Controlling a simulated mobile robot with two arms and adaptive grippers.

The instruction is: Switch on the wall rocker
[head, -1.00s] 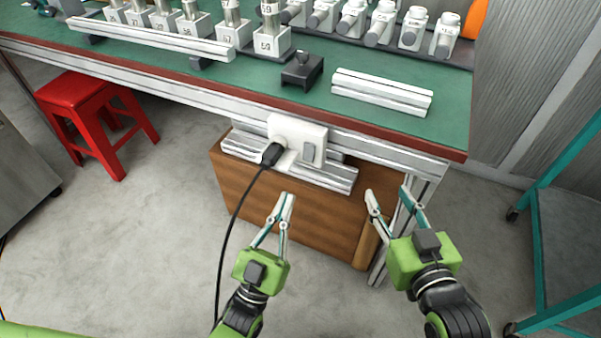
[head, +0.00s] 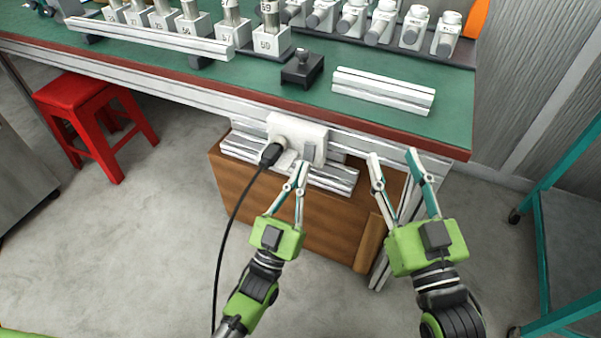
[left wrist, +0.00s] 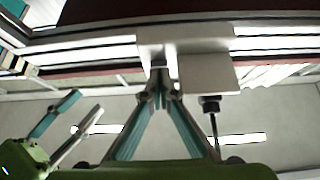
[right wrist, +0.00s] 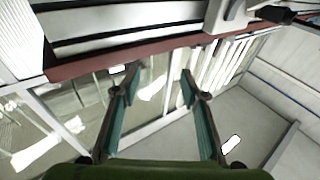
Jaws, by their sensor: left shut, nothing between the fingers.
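The wall rocker (head: 309,152) is a grey switch on the right part of a white socket box (head: 283,125), fixed under the bench's front edge. A black plug (head: 270,154) with a cable sits in the box's left part. My left gripper (head: 301,165) is shut and empty, its tips just below the rocker. In the left wrist view its tips (left wrist: 160,78) overlap the edge of the white box (left wrist: 185,45); contact is not clear. My right gripper (head: 393,156) is open and empty, right of the box; it also shows open in the right wrist view (right wrist: 160,72).
The green-topped bench (head: 300,105) with a red-brown edge (head: 230,88) overhangs the box. A wooden cabinet (head: 320,228) stands below. A red stool (head: 75,90) is at the left and a teal cart (head: 570,215) at the right.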

